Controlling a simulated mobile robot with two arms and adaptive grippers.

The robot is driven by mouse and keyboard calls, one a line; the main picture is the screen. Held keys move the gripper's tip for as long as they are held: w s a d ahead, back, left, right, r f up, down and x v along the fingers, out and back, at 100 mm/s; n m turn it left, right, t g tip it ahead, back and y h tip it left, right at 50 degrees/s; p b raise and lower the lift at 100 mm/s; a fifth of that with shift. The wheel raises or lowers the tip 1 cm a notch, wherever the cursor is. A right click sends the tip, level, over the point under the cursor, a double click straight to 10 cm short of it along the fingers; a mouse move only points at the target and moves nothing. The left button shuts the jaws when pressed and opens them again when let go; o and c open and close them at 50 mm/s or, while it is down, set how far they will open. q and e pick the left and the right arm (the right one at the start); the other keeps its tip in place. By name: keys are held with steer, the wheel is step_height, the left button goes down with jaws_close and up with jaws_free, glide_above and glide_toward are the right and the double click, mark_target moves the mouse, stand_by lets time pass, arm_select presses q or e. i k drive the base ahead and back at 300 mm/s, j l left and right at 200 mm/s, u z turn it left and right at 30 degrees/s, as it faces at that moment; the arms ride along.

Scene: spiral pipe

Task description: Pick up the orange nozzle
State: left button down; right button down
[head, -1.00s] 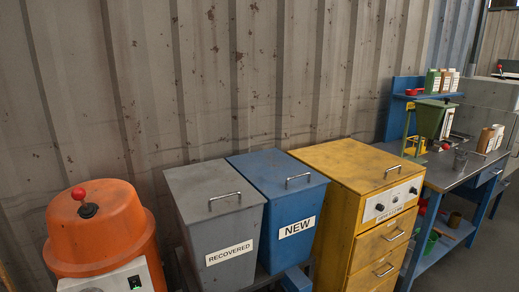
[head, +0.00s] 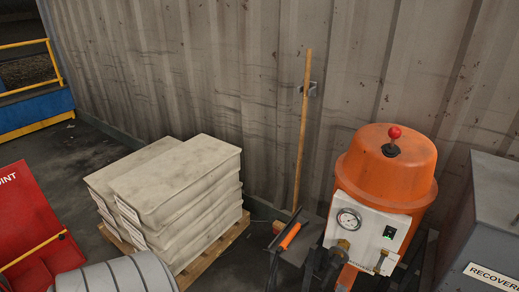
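An orange nozzle (head: 290,236) with a dark end lies tilted on a small dark grey stand (head: 304,246), left of the orange machine. It is small in the head view, and its finer shape cannot be made out. Neither of my grippers is in view, so nothing is seen touching the nozzle.
The orange machine (head: 386,180) with a gauge stands right of the stand, beside the grey RECOVERED bin (head: 490,215). A wooden pole (head: 302,130) leans on the wall. Stacked sacks (head: 175,190) lie on a pallet (head: 220,247). A red panel (head: 32,225) and grey ribbed cylinder (head: 115,277) are at left.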

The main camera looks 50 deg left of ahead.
mark_target(301, 222)
steer(key=u, duration=1.3)
steer(key=i+u, duration=0.15)
steer(key=u, duration=0.3)
